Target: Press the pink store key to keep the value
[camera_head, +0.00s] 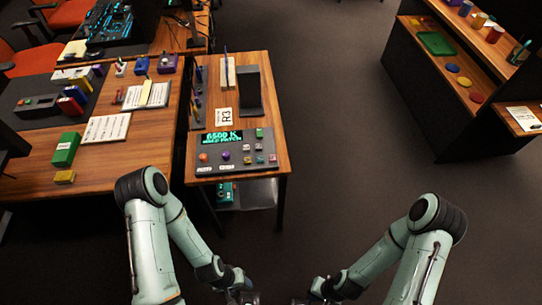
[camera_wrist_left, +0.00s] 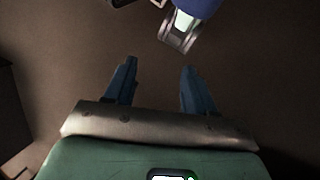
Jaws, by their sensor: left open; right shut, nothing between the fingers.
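The trackball panel (camera_head: 236,166) is a dark console on the near end of the narrow wooden desk. Its green display (camera_head: 222,138) shows "6500 K" above a smaller line. An orange round control, a purple round control (camera_head: 225,155) and several small keys sit on it. A pinkish key (camera_head: 272,158) is at the right, but the keys are too small to tell the store key surely. My left gripper (camera_wrist_left: 160,88) is open and empty over the floor. My right gripper (camera_head: 300,300) is shut and empty at the bottom edge. Both are well short of the panel.
A dark stand (camera_head: 249,92) and an R3 card (camera_head: 224,117) are behind the panel. A wider desk (camera_head: 150,125) with papers, a green box (camera_head: 66,149) and other items stands to the left. A shelf unit (camera_head: 430,88) stands at the right. The floor between is clear.

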